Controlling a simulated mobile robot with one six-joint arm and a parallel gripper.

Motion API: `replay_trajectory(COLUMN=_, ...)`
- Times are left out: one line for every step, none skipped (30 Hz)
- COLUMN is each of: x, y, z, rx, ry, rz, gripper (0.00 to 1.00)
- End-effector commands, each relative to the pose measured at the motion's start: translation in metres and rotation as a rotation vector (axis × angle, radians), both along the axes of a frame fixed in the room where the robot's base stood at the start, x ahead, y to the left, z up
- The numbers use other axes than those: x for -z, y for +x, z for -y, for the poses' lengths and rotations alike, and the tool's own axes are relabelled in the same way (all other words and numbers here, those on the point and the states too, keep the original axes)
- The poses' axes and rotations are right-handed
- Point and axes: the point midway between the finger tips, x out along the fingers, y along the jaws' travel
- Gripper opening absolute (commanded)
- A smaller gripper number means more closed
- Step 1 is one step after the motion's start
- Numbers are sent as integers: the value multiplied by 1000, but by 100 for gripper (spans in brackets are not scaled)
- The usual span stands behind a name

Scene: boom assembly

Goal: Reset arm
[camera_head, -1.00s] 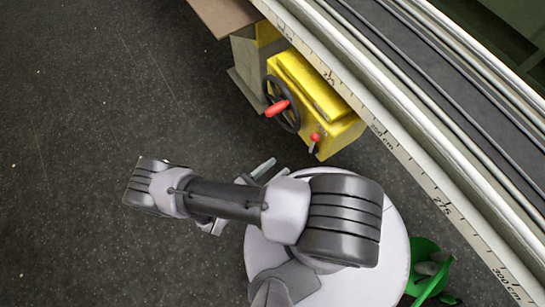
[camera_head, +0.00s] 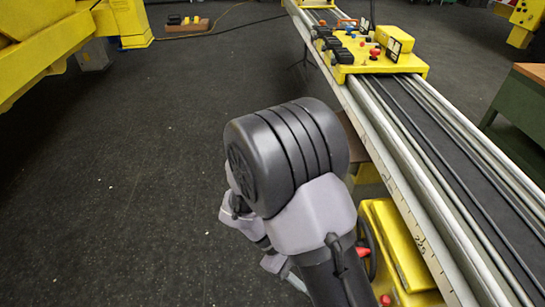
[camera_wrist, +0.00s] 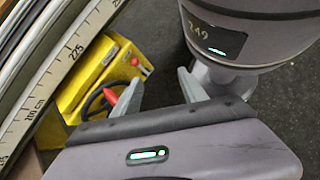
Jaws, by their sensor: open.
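My gripper (camera_wrist: 161,90) is open, and its two grey fingers stand apart with nothing between them in the wrist view. Dark floor and a slice of a yellow machine box show past the fingers. In the head view my arm is bent in front of the camera, and the gripper is mostly hidden behind it. The yellow box (camera_wrist: 95,62) with a black handwheel (camera_wrist: 92,106) and red handles is just left of the fingers in the wrist view. In the head view the yellow box (camera_head: 402,240) stands right of my arm, partly covered by it.
A long machine bed (camera_head: 440,150) with a ruler scale runs along the right. A yellow carriage (camera_head: 375,62) with black levers sits on it. A yellow frame (camera_head: 60,50) stands at the upper left. The floor (camera_head: 110,180) on the left is clear.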

Motion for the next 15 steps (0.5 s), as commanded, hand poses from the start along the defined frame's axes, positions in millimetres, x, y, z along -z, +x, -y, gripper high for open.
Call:
replay_trajectory(x=-32, y=1, z=1, rx=119, ry=83, rz=108, gripper=50)
replay_trajectory(x=-49, y=-1, z=0, rx=199, ry=136, rz=175, gripper=50)
replay_trajectory(x=-72, y=-3, z=0, rx=303, ry=206, rz=265, gripper=50)
replay_trajectory(x=-89, y=-6, z=0, rx=383, ry=258, rz=334, gripper=50)
replay_trajectory(x=-105, y=-9, z=1, rx=460, ry=311, rz=403, gripper=50)
replay_trajectory(x=-126, y=-14, z=1, rx=562, ry=380, rz=495, gripper=50)
replay_trajectory(x=-140, y=-18, z=1, rx=636, ry=433, rz=565, gripper=50)
replay_trajectory(x=-154, y=-22, z=1, rx=709, ry=485, rz=635, gripper=50)
replay_trajectory(x=-172, y=-27, z=2, rx=800, ry=552, rz=724, gripper=50)
replay_trajectory(x=-183, y=-31, z=1, rx=863, ry=601, rz=786, gripper=50)
replay_trajectory(x=-193, y=-35, z=1, rx=920, ry=645, rz=843, gripper=50)
replay_trajectory(x=-205, y=-39, z=1, rx=989, ry=701, rz=914, gripper=50)
replay_trajectory(x=-213, y=-42, z=1, rx=1031, ry=738, rz=959, gripper=50)
replay_trajectory(x=-219, y=-45, z=1, rx=1069, ry=770, rz=999, gripper=50)
replay_trajectory(x=-226, y=-47, z=1, rx=1108, ry=807, rz=1043, gripper=50)
